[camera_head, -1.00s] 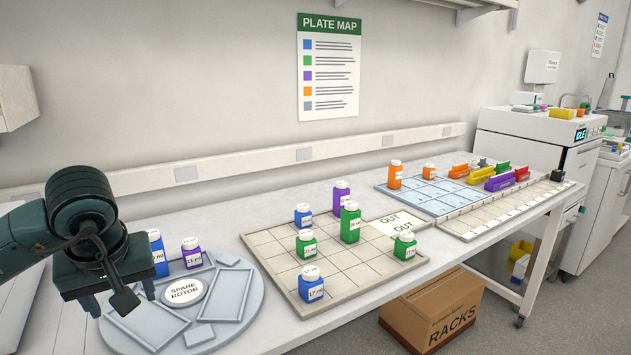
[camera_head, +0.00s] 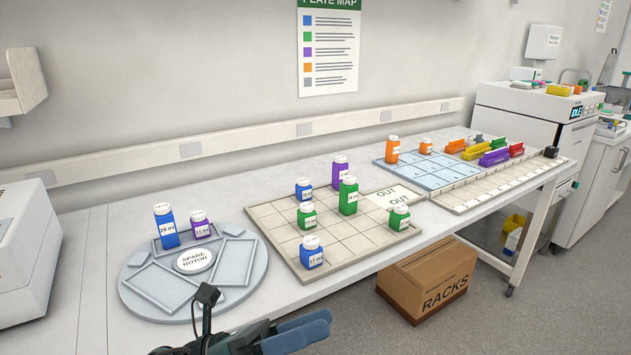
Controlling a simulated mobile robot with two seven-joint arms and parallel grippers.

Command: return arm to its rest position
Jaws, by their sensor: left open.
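My left gripper (camera_head: 262,338) shows at the bottom edge of the head view, in front of the table and the grey round rotor plate. Its jaws are apart and hold nothing. Most of my left arm is out of the picture. My right gripper is not in view. The round spare rotor (camera_head: 142,299) lies on the table, with a blue bottle (camera_head: 167,230) and a purple bottle (camera_head: 200,228) standing at its back.
A gridded board (camera_head: 365,248) carries several blue, green and purple bottles. A cardboard box (camera_head: 425,285) stands on the floor below. A white machine (camera_head: 25,255) stands at the left.

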